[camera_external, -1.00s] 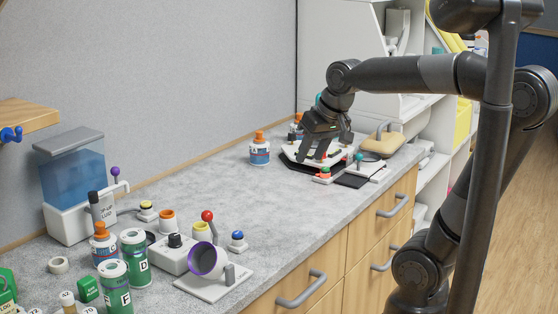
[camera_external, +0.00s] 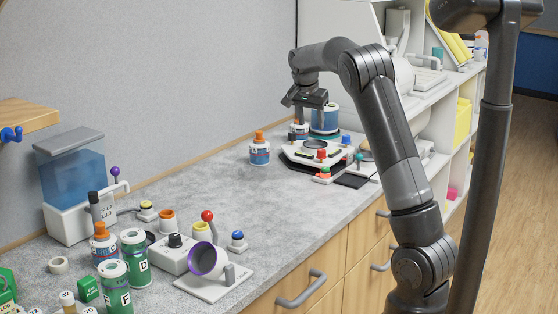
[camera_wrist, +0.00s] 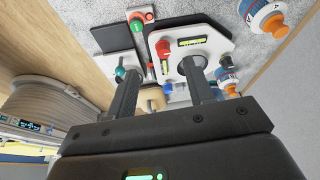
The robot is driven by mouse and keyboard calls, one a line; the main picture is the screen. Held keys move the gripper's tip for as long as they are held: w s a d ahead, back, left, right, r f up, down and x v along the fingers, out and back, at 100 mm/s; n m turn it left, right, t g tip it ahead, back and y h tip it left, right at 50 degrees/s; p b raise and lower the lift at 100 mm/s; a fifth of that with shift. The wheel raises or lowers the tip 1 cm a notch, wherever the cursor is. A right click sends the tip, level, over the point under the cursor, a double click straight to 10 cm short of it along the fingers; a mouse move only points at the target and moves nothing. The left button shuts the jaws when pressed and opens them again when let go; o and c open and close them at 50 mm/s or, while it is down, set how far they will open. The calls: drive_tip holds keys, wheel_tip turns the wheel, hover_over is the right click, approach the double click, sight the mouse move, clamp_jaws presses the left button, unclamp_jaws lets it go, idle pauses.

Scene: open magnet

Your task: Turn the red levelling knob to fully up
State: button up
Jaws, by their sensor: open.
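A red knob (camera_external: 321,154) sits on the near edge of a white angular plate (camera_external: 294,151) at the far end of the counter. In the wrist view the red knob (camera_wrist: 163,48) shows beyond my fingers, beside a small yellowish window on the white plate (camera_wrist: 220,44). A separate red button (camera_external: 324,172) stands nearer the counter's front edge. It also shows in the wrist view (camera_wrist: 148,18). My gripper (camera_external: 306,100) is open and empty, above and behind the plate, apart from the red knob. Its two spread fingers (camera_wrist: 163,78) frame the plate in the wrist view.
A blue-and-white container (camera_external: 325,119) stands close by my gripper, behind the plate. An orange-capped bottle (camera_external: 259,150) stands left of the plate. A teal-topped post (camera_external: 359,159) stands to its right. The middle counter is clear.

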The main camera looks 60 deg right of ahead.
drive_tip(key=m, duration=0.1)
approach(321, 150)
drive_tip(key=shift+g, duration=0.4)
drive_tip(key=x, duration=0.8)
drive_tip(key=shift+w+d+f, duration=0.15)
drive_tip(key=shift+w+f, duration=0.15)
drive_tip(key=shift+f, duration=0.1)
drive_tip(key=shift+c, duration=0.2)
drive_tip(key=c, duration=1)
